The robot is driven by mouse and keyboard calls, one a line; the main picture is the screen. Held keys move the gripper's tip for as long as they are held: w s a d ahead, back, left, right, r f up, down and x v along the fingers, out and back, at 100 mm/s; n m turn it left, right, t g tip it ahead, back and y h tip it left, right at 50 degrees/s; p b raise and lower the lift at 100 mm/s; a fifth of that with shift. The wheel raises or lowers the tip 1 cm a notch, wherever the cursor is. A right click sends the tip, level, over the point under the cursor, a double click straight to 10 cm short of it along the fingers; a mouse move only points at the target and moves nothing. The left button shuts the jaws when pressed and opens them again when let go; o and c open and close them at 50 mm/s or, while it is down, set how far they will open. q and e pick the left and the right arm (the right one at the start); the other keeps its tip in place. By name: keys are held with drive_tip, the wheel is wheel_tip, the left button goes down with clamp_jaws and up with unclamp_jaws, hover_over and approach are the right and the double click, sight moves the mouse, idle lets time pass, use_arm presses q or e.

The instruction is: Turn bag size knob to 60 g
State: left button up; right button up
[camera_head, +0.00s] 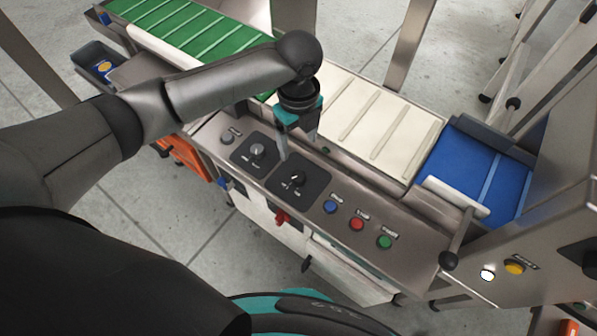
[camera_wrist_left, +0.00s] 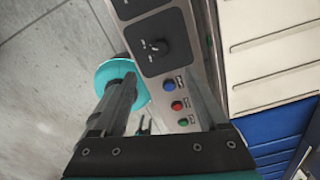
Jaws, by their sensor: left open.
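Two knobs sit on black plates on the sloped steel panel (camera_head: 325,187). One is a silver-grey knob (camera_head: 257,150). The other is a black knob (camera_head: 296,178) with a pale pointer mark; it also shows in the left wrist view (camera_wrist_left: 159,46). Their labels are too small to read, so I cannot tell which is the bag size knob or its setting. My left gripper (camera_head: 297,146) points down above the panel, behind the black knob in the head view. Its fingers are apart with nothing between them, and they also show in the left wrist view (camera_wrist_left: 160,82). My right gripper is not visible.
Blue (camera_head: 330,206), red (camera_head: 357,224) and green (camera_head: 384,241) buttons line the panel to the right. A red switch (camera_head: 282,217) is on the front face.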

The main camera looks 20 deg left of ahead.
sight(299, 175)
use_arm(q)
wheel_tip(299, 175, down, 12)
drive_tip(key=b, duration=0.3)
drive_tip(key=shift+f+b, duration=0.1)
drive_tip(key=shift+b, duration=0.25)
drive_tip(key=shift+f, duration=0.8)
drive_tip(key=c, duration=0.6)
clamp_jaws()
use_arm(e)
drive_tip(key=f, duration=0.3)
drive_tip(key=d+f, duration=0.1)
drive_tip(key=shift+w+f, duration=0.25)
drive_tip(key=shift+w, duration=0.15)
